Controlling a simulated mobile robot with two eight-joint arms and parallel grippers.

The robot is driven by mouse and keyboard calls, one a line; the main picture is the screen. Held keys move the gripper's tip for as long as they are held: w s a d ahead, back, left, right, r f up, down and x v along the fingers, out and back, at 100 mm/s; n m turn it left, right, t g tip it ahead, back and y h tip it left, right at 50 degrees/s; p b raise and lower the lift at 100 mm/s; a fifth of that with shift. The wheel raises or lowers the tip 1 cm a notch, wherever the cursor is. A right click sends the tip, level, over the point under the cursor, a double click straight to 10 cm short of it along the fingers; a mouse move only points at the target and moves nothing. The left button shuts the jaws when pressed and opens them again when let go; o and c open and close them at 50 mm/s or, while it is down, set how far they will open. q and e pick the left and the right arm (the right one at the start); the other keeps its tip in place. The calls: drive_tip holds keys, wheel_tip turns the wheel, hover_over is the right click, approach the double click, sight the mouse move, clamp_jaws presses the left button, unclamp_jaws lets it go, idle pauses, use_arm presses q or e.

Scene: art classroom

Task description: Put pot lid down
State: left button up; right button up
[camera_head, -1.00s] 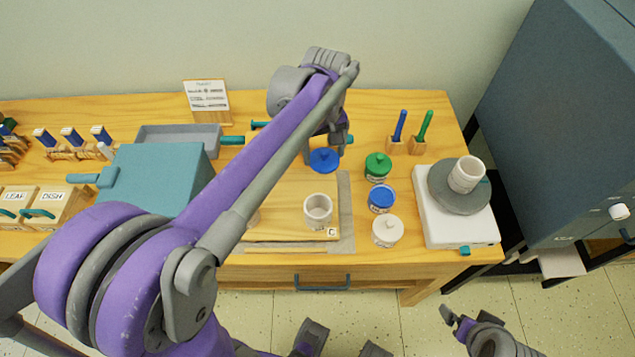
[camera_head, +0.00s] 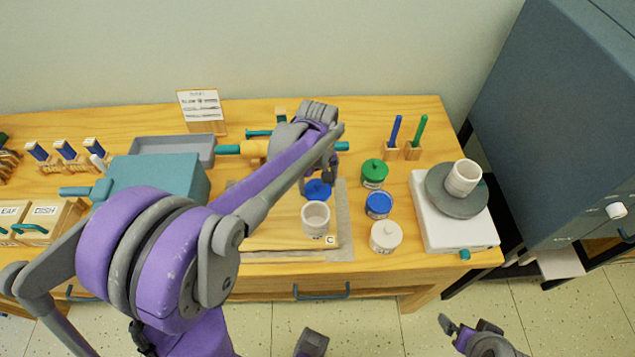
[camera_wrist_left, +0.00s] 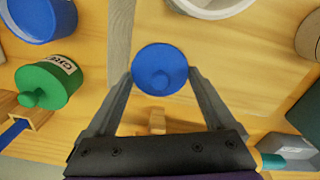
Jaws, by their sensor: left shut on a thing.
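My left gripper (camera_head: 324,180) is shut on a round blue pot lid (camera_head: 318,190) with a knob. In the left wrist view the lid (camera_wrist_left: 160,70) sits between the two fingertips, knob showing. It is above the wooden board, just behind a white cup (camera_head: 315,219); its exact height is hard to tell. The blue pot (camera_head: 379,206) stands to the right of the lid, with no knob on its top; it also shows in the left wrist view (camera_wrist_left: 38,18). My right gripper (camera_head: 466,328) is low at the bottom right, away from the table; its jaw opening is unclear.
A white device with a grey disc (camera_head: 455,200) and cup is at right. A grey tray (camera_head: 175,147) is at back left. Bare wood shows around the pots.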

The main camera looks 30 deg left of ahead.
use_arm(q)
drive_tip(key=shift+f, duration=0.2)
drive_tip(key=o, duration=1)
drive_tip(key=shift+r, duration=0.1)
